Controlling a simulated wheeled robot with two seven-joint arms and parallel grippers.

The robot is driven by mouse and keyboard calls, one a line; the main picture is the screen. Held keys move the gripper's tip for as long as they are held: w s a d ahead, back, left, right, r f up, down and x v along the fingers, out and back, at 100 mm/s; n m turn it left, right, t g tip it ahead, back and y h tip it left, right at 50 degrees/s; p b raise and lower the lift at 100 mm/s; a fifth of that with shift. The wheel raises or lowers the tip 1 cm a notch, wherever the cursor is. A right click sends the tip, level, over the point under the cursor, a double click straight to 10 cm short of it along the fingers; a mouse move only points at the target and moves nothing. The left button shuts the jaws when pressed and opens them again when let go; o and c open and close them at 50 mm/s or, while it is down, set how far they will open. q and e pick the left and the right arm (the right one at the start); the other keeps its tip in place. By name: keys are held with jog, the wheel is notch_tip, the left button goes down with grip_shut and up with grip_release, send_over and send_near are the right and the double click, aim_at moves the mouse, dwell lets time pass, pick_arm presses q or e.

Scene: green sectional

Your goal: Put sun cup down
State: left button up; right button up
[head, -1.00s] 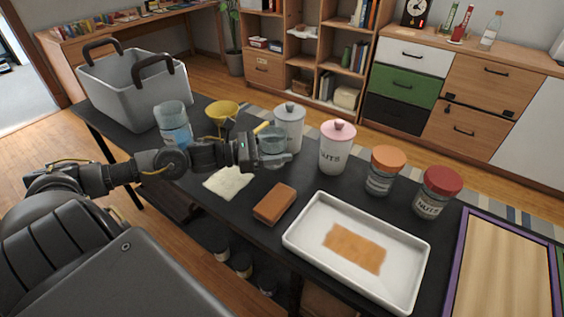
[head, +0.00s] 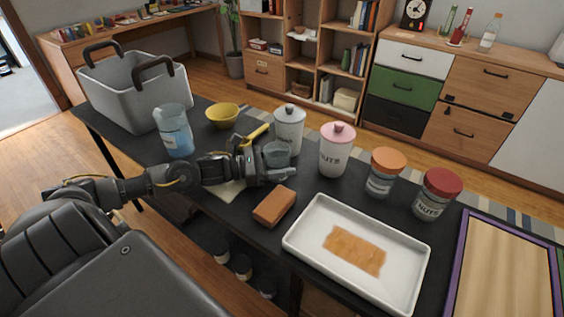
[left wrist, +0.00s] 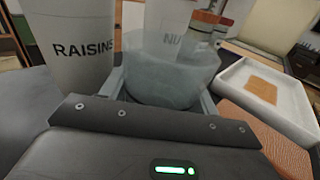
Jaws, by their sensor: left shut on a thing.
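The sun cup appears to be the clear bluish cup (head: 277,152), upright in my left gripper (head: 282,166) in the head view. The gripper is shut on it, a finger along its near side. The cup stands beside the white lidded canister, over the black table (head: 215,138). I cannot tell if its base touches the table. In the left wrist view the translucent cup (left wrist: 165,75) sits between the fingers (left wrist: 168,88), close to the RAISINS canister (left wrist: 75,45). No sun mark shows. My right gripper is not in view.
The white canister (head: 289,128), pink-lidded canister (head: 334,153) and two jars line the back. A brown block (head: 274,206) and white tray (head: 300,245) lie in front and right. My arm partly covers a pale cloth (head: 228,190). A yellow bowl (head: 222,116) stands behind.

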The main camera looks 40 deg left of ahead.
pick_arm(q)
jog(key=o, duration=1)
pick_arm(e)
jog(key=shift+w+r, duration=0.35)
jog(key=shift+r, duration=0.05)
pick_arm(q)
jog(key=shift+r, duration=0.2)
jog(key=shift+f+v, duration=0.25)
jog(key=shift+v, duration=0.95)
jog(key=v, duration=0.5)
jog(key=shift+s+a+r+p, duration=0.15)
jog(key=shift+s+a+p, duration=0.1)
jog(key=shift+p, duration=0.1)
jog(key=shift+p+v, duration=0.3)
jog(key=shift+v, duration=0.7)
jog(key=shift+o, duration=0.2)
jog(key=shift+v, duration=0.95)
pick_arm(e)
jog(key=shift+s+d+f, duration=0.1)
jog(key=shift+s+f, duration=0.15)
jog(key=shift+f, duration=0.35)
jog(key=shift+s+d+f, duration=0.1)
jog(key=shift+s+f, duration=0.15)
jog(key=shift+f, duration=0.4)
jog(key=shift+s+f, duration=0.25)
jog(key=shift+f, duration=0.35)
